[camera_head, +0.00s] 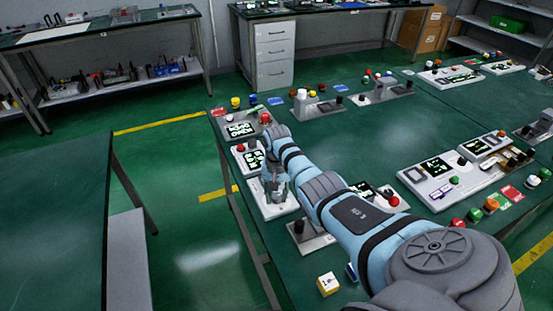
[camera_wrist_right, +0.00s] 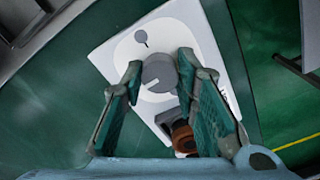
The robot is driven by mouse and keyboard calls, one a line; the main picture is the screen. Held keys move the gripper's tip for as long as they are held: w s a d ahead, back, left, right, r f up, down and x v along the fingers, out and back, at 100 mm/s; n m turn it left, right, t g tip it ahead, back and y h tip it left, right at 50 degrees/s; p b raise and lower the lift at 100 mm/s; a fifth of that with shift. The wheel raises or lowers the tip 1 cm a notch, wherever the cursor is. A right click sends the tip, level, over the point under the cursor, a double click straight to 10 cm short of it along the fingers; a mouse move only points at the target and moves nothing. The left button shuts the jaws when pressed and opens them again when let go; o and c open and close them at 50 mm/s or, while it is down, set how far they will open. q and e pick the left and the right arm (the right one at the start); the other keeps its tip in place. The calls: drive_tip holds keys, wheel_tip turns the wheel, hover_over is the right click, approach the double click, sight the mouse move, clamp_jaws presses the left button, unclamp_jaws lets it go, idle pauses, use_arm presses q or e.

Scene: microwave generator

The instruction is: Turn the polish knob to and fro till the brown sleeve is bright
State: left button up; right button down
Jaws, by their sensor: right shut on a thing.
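The polish knob (camera_wrist_right: 158,74) is a grey round knob on a white panel (camera_wrist_right: 118,50) in the right wrist view. My right gripper (camera_wrist_right: 161,70) has its two green-padded fingers on either side of the knob and is shut on it. The brown sleeve (camera_wrist_right: 182,134) shows between the fingers, nearer the wrist, on a dark part; it looks brown-orange, and its lower end is partly hidden. In the head view my right gripper (camera_head: 274,188) is over the white panel (camera_head: 283,209) near the table's left edge and hides the knob. My left gripper is not in view.
Other panels stand close by on the green table: one with a red button (camera_head: 251,158) behind, and one with a black knob (camera_head: 299,227) in front. Open floor (camera_head: 180,225) lies left of the table.

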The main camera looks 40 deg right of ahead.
sight(277, 196)
drive_tip(key=n+p, duration=0.1)
drive_tip(key=n, duration=0.1)
drive_tip(key=shift+r+n, duration=0.1)
drive_tip(key=shift+n, duration=0.3)
drive_tip(key=n, duration=0.2)
drive_tip(key=shift+n+p, duration=0.4)
drive_tip(key=n, duration=0.3)
drive_tip(key=shift+n, duration=1.7)
drive_tip(key=c, duration=1.2)
unclamp_jaws()
drive_tip(key=shift+c, duration=0.2)
wheel_tip(277, 196, up, 12)
